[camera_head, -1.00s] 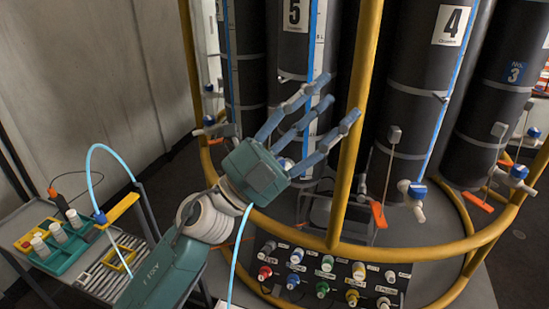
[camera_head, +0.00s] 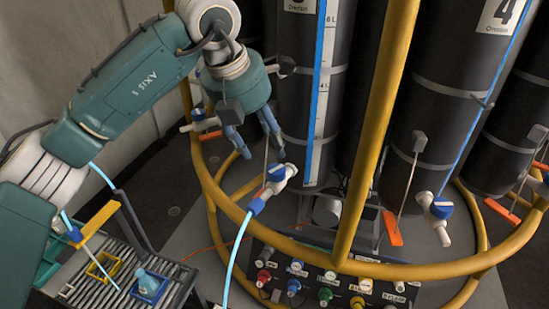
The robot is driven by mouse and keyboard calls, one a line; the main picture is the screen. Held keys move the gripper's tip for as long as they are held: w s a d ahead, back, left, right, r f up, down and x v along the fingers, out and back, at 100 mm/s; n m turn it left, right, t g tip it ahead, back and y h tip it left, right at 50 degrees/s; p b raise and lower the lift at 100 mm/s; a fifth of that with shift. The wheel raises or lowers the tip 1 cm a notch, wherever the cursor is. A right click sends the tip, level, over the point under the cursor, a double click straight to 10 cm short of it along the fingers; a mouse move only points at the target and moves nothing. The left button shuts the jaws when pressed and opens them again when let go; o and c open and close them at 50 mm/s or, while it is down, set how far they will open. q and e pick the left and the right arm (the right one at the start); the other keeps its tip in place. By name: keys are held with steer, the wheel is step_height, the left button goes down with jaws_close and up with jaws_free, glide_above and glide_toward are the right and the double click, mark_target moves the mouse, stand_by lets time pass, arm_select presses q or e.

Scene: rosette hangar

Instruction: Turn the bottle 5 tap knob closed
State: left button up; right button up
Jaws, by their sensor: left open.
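Bottle 5 (camera_head: 297,110) is the dark cylinder at upper centre; its number label is cut off by the top edge. Its tap (camera_head: 283,181) sticks out low on the bottle. A blue and white knob (camera_head: 276,173) is on the tap, and a light blue hose (camera_head: 239,245) runs down from its blue fitting. My left gripper (camera_head: 262,153) is open and empty, fingers pointing down, just above and left of the knob. The fingertips appear close to the tap; I cannot tell whether any touches it. My right gripper is not in view.
A yellow frame post (camera_head: 378,120) and ring rail (camera_head: 300,255) stand around the bottles. Bottle 4 (camera_head: 440,110) has its own tap (camera_head: 437,210) at right. A panel of coloured connectors (camera_head: 325,287) lies below. A slatted cart (camera_head: 120,270) stands lower left.

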mark_target(276, 169)
arm_select(q)
steer(key=x, duration=0.2)
steer(key=p+x, duration=0.1)
steer(key=x, duration=0.1)
steer(key=s+x, duration=0.1)
steer(key=x, duration=0.1)
steer(key=shift+d+f+p, duration=0.25)
steer(key=shift+f+p, duration=0.05)
steer(key=shift+p, duration=0.1)
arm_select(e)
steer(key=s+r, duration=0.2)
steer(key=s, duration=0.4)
arm_select(q)
steer(key=shift+x, duration=0.9)
steer(key=shift+s+f, duration=0.1)
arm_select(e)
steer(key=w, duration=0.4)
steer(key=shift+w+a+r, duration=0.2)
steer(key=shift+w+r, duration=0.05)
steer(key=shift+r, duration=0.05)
arm_select(q)
steer(key=c, duration=1.1)
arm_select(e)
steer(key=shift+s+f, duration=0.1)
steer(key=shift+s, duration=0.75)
